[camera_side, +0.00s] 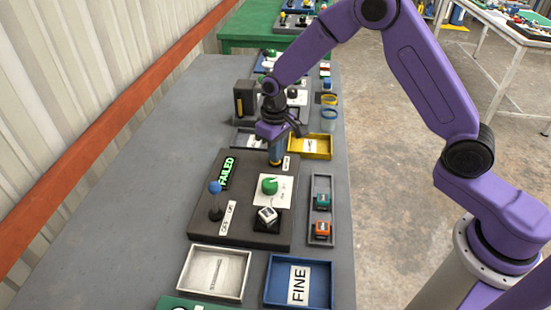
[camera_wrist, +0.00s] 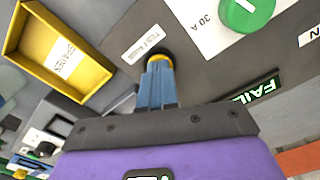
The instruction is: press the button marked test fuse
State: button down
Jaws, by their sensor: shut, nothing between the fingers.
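The dark test panel (camera_side: 243,222) lies on the grey bench. Its test fuse label (camera_wrist: 144,43) is partly readable in the wrist view. Right beside that label is a yellow button (camera_wrist: 159,57) in a black surround, mostly covered by my fingers. My gripper (camera_wrist: 159,68) is shut and empty, pointing down with its blue fingertips at the button; I cannot tell whether they press it. In the side view my gripper (camera_side: 276,158) is over the panel's far right corner, next to a small white label (camera_side: 287,163).
A yellow spares tray (camera_side: 323,147) stands close behind. A grey tray (camera_side: 312,235) holds green and orange blocks. White and blue (camera_side: 317,301) trays stand in front.

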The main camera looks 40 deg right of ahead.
jog(key=shift+r, duration=0.1)
notch_tip(320, 180, up, 7)
jog(key=shift+r, duration=0.2)
dwell(0.8)
dwell(0.5)
